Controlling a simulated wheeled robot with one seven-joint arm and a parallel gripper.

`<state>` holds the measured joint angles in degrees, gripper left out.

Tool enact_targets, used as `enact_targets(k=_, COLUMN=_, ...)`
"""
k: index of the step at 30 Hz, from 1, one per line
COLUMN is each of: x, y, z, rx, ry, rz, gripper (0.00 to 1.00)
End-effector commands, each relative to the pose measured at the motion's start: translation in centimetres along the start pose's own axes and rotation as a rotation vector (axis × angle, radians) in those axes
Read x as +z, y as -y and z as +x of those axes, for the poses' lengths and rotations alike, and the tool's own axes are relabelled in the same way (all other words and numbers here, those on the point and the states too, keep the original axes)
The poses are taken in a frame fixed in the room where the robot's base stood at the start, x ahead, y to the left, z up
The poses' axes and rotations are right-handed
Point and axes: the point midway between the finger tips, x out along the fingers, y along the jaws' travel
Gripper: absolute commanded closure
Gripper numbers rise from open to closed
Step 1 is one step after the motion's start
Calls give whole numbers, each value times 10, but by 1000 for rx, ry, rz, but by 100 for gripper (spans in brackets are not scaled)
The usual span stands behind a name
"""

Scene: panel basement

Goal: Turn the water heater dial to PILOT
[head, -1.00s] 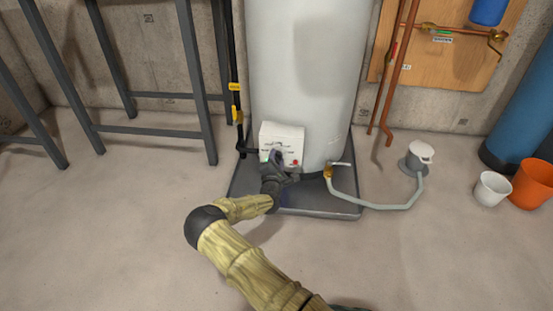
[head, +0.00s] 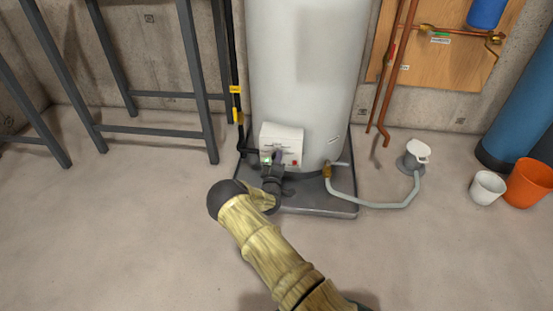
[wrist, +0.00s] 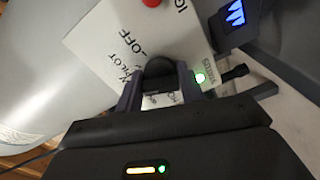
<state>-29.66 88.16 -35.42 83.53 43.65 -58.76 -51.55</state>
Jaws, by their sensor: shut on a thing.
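The water heater (head: 297,75) is a tall white tank with a white control box (head: 283,132) low on its front. In the wrist view, the box's white panel (wrist: 108,40) shows the words OFF and PILOT, tilted in the picture. The black dial (wrist: 160,67) sits between the two fingers of my gripper (wrist: 161,82), which is shut on it. Which mark the dial points at cannot be told, as the fingers cover part of the lettering. In the head view my gripper (head: 277,157) is at the box front and hides the dial.
A red button (wrist: 151,3) and a green status light (wrist: 200,78) are near the dial. A blue flame window (wrist: 236,13) shows beside it. The heater stands in a dark drain pan (head: 320,208). A grey hose (head: 375,206) runs right. The floor in front is open.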

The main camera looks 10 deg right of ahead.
Motion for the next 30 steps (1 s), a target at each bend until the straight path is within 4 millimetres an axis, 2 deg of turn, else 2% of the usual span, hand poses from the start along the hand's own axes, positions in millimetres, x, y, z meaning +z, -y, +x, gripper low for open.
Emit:
enact_targets(k=6, x=2, y=0, z=-1, rx=-4, ry=5, rz=182, gripper=85)
enact_targets(k=13, x=1, y=2, z=-1, rx=-4, ry=5, rz=311, gripper=85)
enact_targets(k=30, x=2, y=3, z=-1, rx=-4, ry=4, rz=367, gripper=85)
